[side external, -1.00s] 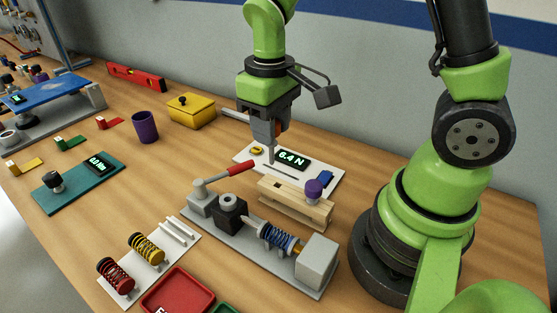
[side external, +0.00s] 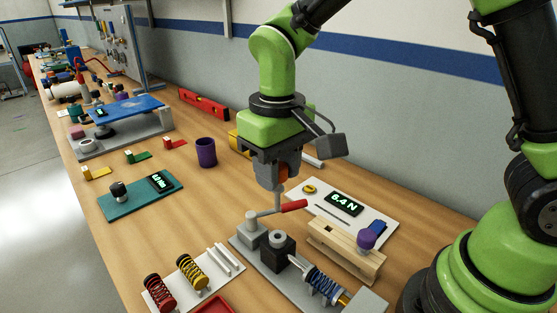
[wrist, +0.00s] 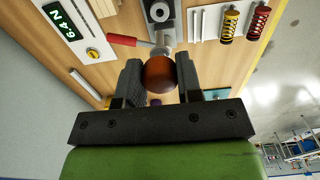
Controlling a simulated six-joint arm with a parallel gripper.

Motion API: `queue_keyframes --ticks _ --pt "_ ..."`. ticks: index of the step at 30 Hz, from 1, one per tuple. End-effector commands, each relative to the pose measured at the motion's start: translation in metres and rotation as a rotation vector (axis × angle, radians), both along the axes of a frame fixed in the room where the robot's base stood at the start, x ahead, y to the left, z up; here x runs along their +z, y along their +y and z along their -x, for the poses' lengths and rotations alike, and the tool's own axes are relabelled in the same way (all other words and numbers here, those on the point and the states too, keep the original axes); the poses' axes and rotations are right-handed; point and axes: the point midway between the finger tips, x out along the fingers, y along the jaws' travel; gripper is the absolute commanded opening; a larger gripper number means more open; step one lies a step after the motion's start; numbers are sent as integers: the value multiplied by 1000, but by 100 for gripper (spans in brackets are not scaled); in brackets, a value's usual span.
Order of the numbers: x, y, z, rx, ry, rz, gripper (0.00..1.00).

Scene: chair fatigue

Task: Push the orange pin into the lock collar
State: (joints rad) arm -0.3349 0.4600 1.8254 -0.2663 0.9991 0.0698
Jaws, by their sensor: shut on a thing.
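My gripper (side external: 277,187) is shut on the orange pin (side external: 284,172), which has a round orange head and a thin grey shaft pointing down. In the wrist view the orange head (wrist: 160,73) sits between the jaws. A dark block with a grey ring and hole on top, apparently the lock collar (side external: 278,246), stands on the grey base below the gripper. It also shows in the wrist view (wrist: 158,12). The pin's shaft ends near the red-handled lever (side external: 292,206), above the collar in the picture and apart from it.
A blue spring on a rod (side external: 324,284) lies right of the block. A wooden block with a purple knob (side external: 345,250) and a white plate with a 6.4 N display (side external: 343,203) stand to the right. Spare springs (side external: 192,270) lie at front left. A purple cup (side external: 206,152) stands behind.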

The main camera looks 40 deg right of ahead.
Motion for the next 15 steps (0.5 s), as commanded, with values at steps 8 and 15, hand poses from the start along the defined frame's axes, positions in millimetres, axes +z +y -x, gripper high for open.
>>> queue_keyframes --ticks 8,15 --pt "-28 0 1 1 3 1 12" --pt "-43 0 1 0 2 1 12"
